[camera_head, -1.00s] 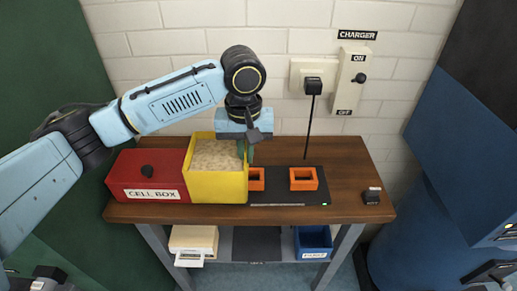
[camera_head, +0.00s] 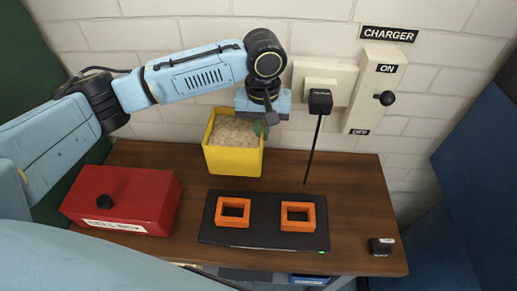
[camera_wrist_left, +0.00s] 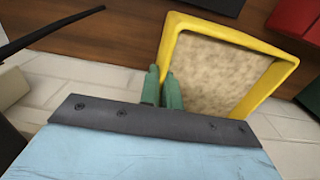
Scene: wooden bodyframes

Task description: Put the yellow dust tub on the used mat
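The yellow dust tub (camera_head: 232,161), full of pale brown dust, is at the back of the wooden table near the wall. My left gripper (camera_head: 262,127) is at its right rim. In the left wrist view, the green fingers (camera_wrist_left: 162,88) are close together at the rim of the tub (camera_wrist_left: 172,45), with the wall seemingly between them. The tub looks upright; whether its base touches the table I cannot tell. No used mat can be made out; the lower shelf is mostly hidden. My right gripper is out of view.
The red cell box (camera_head: 125,200) stands at the left of the table (camera_head: 350,190). A black pad (camera_head: 264,236) with two orange frames (camera_head: 233,212) lies in the middle. A small black item (camera_head: 381,247) is at the right. A black cord hangs from the wall plug (camera_head: 320,101).

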